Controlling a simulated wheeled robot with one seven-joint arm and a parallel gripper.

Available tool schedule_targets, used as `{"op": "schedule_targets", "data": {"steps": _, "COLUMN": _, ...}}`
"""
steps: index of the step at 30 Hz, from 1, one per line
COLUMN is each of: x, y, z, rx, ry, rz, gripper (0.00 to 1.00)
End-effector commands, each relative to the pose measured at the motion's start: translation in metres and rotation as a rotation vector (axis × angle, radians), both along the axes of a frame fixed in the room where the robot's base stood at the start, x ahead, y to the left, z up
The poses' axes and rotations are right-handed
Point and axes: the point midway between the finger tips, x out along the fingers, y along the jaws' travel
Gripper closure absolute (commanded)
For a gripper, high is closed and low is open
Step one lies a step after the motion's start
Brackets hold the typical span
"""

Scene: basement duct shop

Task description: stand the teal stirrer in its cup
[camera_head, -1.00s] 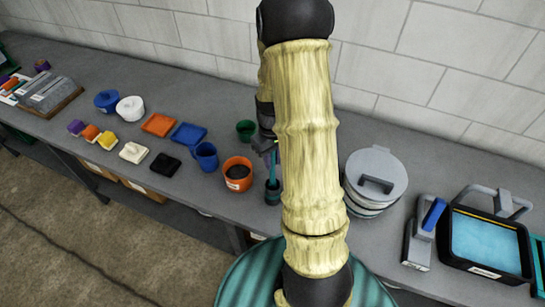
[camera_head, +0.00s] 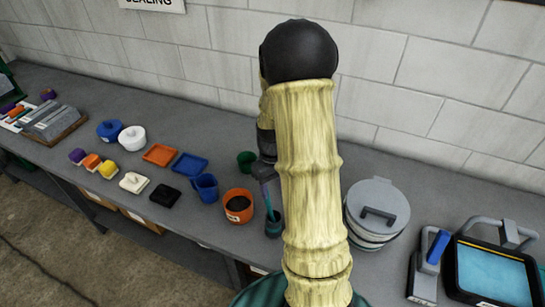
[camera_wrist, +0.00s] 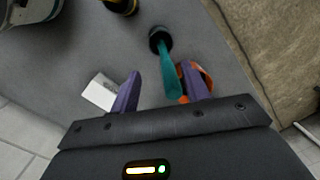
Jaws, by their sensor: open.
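In the wrist view the stirrer (camera_wrist: 170,72) runs from the dark mouth of the cup (camera_wrist: 160,38) to between my fingers. My gripper (camera_wrist: 161,90) is open, with its purple fingers on either side of the stirrer, the right one closer. Whether that finger touches it I cannot tell. In the head view my arm partly hides the cup's right side, and the fingertips are hard to make out.
An orange pot (camera_head: 238,207) stands just left of the cup, with a blue mug (camera_head: 204,187) beyond it. A green cup (camera_head: 246,161) is behind. A grey-lidded tub (camera_head: 377,210) stands right of my arm. The bench front edge is close.

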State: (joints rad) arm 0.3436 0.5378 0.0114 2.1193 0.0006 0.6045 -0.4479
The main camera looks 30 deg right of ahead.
Motion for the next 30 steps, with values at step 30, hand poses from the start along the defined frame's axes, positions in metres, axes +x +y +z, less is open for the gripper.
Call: {"op": "schedule_targets", "data": {"steps": 30, "x": 0.017, "y": -0.007, "z": 0.155, "rx": 0.000, "ry": 0.000, "rz": 0.000, "gripper": 0.54}}
